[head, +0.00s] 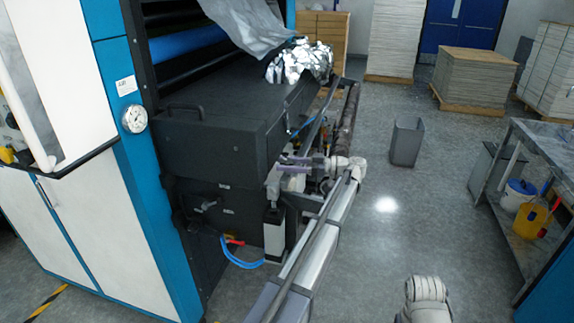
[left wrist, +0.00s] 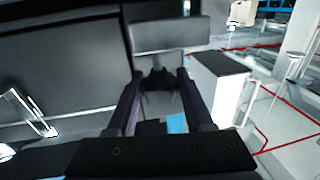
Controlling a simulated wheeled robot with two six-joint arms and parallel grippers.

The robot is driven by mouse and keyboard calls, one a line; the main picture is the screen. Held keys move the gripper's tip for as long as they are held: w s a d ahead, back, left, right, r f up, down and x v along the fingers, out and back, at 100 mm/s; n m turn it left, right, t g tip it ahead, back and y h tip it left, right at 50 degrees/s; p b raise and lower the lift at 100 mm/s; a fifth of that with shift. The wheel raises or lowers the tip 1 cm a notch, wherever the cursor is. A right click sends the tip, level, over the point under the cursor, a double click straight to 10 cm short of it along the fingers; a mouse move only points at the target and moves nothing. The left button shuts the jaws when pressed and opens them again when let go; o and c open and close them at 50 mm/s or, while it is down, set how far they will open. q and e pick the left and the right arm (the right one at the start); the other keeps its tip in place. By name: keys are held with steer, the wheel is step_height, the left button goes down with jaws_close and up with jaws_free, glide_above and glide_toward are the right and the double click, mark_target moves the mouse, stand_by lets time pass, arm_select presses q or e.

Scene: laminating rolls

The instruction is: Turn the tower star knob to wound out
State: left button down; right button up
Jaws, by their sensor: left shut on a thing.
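My left gripper (head: 283,165) reaches in at the right side of the dark machine body (head: 215,135), its fingers pointing left. In the left wrist view its two dark fingers (left wrist: 159,76) are shut on a small black star knob (left wrist: 158,82), one finger on each side. The knob sits just below a grey block (left wrist: 170,36). The knob's turned position cannot be read. In the head view the gripper and nearby parts hide the knob. My right gripper is not in view; only a pale part of my right arm shows at the bottom.
A pale box with a dark top (left wrist: 222,78) stands close right of the fingers. Crumpled silver foil (head: 300,62) lies on the machine. Blue hoses (head: 240,258) hang below. A grey bin (head: 406,142) and a metal table (head: 540,150) stand right, with open floor between.

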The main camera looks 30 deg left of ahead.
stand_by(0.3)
arm_select(q)
steer(key=c, duration=0.6)
jaws_free()
steer(key=shift+a, duration=0.1)
steer(key=v, duration=0.7)
steer(key=shift+w+d, duration=0.15)
steer(key=shift+d, duration=0.25)
steer(key=shift+o, duration=0.5)
